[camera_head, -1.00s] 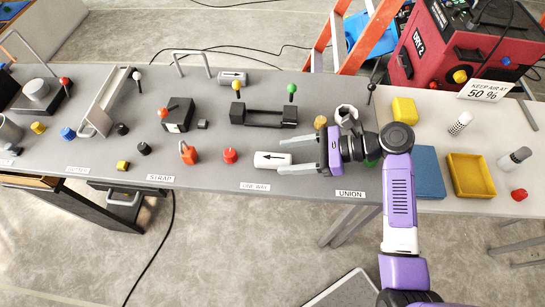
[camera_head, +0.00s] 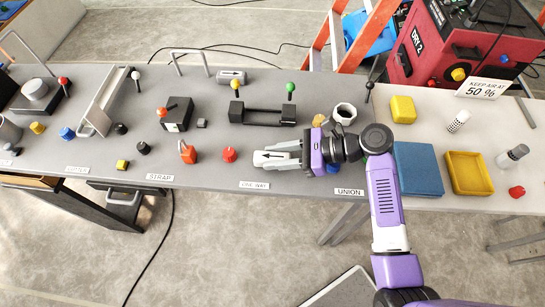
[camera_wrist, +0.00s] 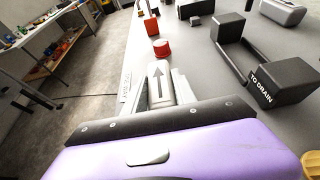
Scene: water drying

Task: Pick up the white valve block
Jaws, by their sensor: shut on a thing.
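The white valve block (camera_head: 270,159) lies on the grey bench above the "ONE WAY" label, with a black arrow on its top. The arrow points left in the head view. In the wrist view the valve block (camera_wrist: 159,82) lies straight ahead, its arrow pointing away from me. My gripper (camera_head: 281,154) comes from the right with its fingers along the block's two long sides. The fingers are shut on the block's right end. In the wrist view my gripper (camera_wrist: 162,95) hides the block's near end. I cannot tell whether the block is clear of the bench.
A red knob (camera_head: 229,155) stands just left of the block. A black "TO DRAIN" fixture (camera_head: 263,115) with upright levers stands behind it. A hex nut (camera_head: 344,113) is behind my wrist. Blue (camera_head: 416,168) and yellow trays (camera_head: 468,173) lie right. The bench's front edge is close.

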